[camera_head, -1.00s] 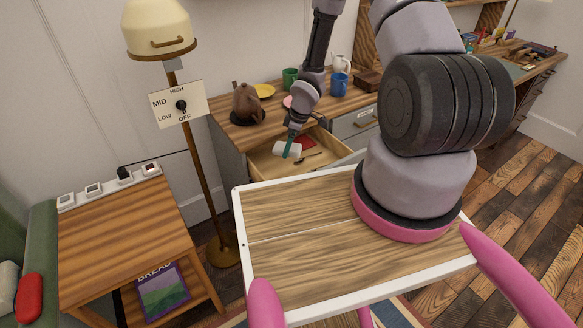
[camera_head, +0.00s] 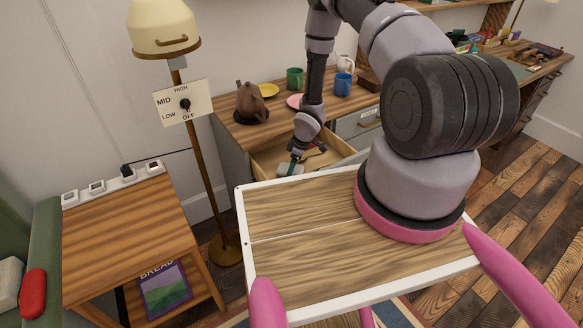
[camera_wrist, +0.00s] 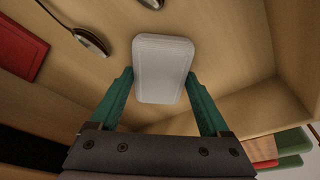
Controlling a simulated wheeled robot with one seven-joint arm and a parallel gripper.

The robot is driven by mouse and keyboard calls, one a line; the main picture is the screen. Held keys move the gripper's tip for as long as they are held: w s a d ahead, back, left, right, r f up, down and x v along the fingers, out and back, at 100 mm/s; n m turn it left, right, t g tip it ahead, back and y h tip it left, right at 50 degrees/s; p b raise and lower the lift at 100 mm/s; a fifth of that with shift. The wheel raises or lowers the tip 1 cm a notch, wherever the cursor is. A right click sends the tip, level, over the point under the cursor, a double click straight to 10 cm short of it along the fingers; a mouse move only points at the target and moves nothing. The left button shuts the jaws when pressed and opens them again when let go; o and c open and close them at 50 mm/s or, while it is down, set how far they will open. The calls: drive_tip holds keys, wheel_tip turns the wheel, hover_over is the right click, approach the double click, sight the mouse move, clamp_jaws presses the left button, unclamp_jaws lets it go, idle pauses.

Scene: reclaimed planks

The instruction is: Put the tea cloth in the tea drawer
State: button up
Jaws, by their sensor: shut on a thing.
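The tea cloth is a pale grey-white folded block (camera_wrist: 163,68), held between the green fingers of my gripper (camera_wrist: 160,76) in the wrist view. In the head view, my gripper (camera_head: 292,166) reaches down into the open wooden drawer (camera_head: 265,163) with the cloth (camera_head: 286,171) at its tips. The cloth is low inside the drawer, over its floor (camera_wrist: 232,35). I cannot tell whether it touches the floor. The near part of the drawer is hidden behind my own tray in the head view.
In the wrist view, spoon-like metal utensils (camera_wrist: 90,41) and a red flat item (camera_wrist: 18,45) lie in the drawer. A lamp (camera_head: 164,30) stands left.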

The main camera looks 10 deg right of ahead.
drive_tip(key=shift+f, duration=0.15)
drive_tip(key=o, duration=1.2)
drive_tip(key=shift+c, duration=0.2)
drive_tip(key=v, duration=1.2)
wheel_tip(320, 180, up, 16)
drive_tip(key=m+t+h, duration=0.2)
drive_tip(key=m, duration=0.1)
hover_over(300, 169)
drive_tip(key=w+d, duration=0.4)
drive_tip(key=d, duration=0.1)
drive_tip(key=s+d+r+m+t+h, duration=0.1)
drive_tip(key=s+r+m, duration=0.15)
drive_tip(key=r, duration=0.65)
drive_tip(key=s+d+r+m+h, duration=0.1)
drive_tip(key=r+m, duration=0.2)
drive_tip(key=r, duration=0.6)
drive_tip(key=s+a+r+m+t+y, duration=0.1)
drive_tip(key=s+a+r+m, duration=0.2)
drive_tip(key=s+r, duration=0.7)
drive_tip(key=s+a+r+m+t+y, duration=0.1)
drive_tip(key=s+r+m, duration=0.4)
drive_tip(key=s+r, duration=0.5)
drive_tip(key=shift+s+a+r+t+y, duration=0.35)
drive_tip(key=shift+s+a+y, duration=0.45)
drive_tip(key=shift+s, duration=0.45)
